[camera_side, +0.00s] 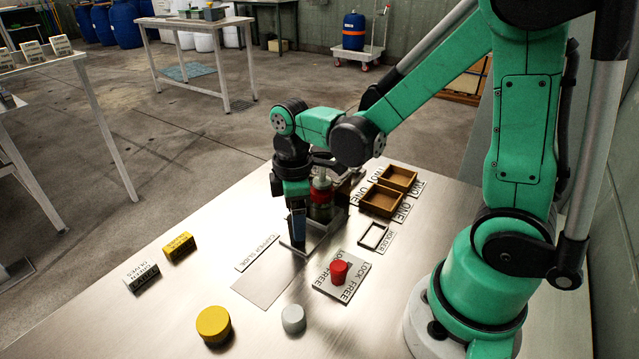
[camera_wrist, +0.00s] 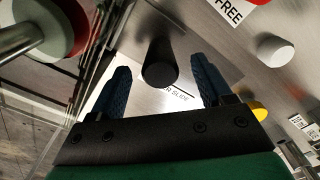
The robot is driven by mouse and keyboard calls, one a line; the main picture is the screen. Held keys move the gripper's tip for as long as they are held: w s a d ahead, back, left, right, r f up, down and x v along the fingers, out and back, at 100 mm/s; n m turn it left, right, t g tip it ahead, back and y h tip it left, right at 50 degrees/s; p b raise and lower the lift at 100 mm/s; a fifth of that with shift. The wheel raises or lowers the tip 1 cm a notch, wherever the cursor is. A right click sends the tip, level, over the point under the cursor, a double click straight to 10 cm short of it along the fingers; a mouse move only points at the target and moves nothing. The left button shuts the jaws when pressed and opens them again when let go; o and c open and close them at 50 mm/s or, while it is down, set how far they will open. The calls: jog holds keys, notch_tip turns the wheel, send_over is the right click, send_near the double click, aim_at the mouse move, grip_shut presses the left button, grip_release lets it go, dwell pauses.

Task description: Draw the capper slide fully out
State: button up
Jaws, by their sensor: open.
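The capper (camera_side: 321,200) has a red and grey cylindrical body and stands on the table behind my gripper. A metal plate at its foot carries a black peg-like handle (camera_wrist: 158,62), seen in the wrist view. My gripper (camera_side: 298,240) points down at the capper's front edge. In the side view my fingers hide the handle. The "CAPPER SLIDE" label (camera_side: 258,253) lies flat on the table to the left.
A red knob (camera_side: 339,272) sits on a lock/free plate at right. An empty holder frame (camera_side: 375,235) and two wooden trays (camera_side: 381,200) lie behind it. A yellow disc (camera_side: 213,324), a grey cylinder (camera_side: 293,318) and two small label blocks stand toward the front and left.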

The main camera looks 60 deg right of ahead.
jog(key=shift+f, duration=0.15)
grip_shut()
dwell(0.4)
jog(key=shift+a, duration=0.1)
dwell(0.9)
